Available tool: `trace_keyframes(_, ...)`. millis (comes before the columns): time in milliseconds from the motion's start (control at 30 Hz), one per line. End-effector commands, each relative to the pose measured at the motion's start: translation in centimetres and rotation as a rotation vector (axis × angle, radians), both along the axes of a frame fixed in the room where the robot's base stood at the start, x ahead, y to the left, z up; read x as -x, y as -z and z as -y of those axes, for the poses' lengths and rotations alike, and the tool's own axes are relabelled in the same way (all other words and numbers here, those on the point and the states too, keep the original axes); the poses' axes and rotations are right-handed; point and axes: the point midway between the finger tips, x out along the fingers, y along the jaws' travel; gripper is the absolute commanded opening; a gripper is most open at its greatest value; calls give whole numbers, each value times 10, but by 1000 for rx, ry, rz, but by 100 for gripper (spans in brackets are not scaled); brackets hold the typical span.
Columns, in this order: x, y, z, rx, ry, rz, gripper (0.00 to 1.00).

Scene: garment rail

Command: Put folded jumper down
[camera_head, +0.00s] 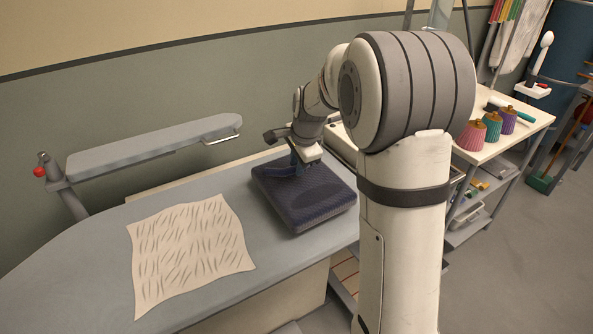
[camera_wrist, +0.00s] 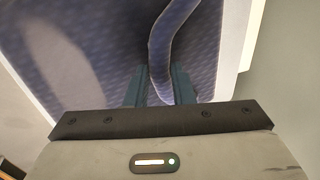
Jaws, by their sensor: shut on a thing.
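The folded jumper (camera_head: 303,195) is a dark navy, square, knitted bundle. In the head view it is at the right end of the grey ironing surface (camera_head: 270,258), seemingly lying on it. In the wrist view its blue knit (camera_wrist: 100,50) fills much of the upper picture. My gripper (camera_head: 298,165) is above the jumper's back part, pointing down. In the wrist view my gripper's two teal fingers (camera_wrist: 160,85) are shut on a raised blue strip (camera_wrist: 165,50) of the jumper. Whether the jumper's underside fully touches the surface cannot be told.
A cream patterned cloth (camera_head: 190,250) lies left of the jumper. A padded sleeve arm (camera_head: 150,148) with a red knob stands behind. A side table (camera_head: 500,145) with several coloured thread cones is at right. My arm hides part of the middle.

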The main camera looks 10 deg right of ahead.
Motion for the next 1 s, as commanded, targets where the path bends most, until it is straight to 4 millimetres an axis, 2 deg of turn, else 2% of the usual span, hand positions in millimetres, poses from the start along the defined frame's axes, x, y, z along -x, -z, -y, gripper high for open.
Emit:
trace_keyframes(167,0,23,0,0,1,-1,0)
trace_keyframes(433,0,26,1,1,1,0,0)
trace_keyframes(467,0,27,1,0,1,-1,22)
trace_keyframes(700,0,26,1,0,1,-1,42)
trace_keyframes(1000,0,23,1,0,2,0,43)
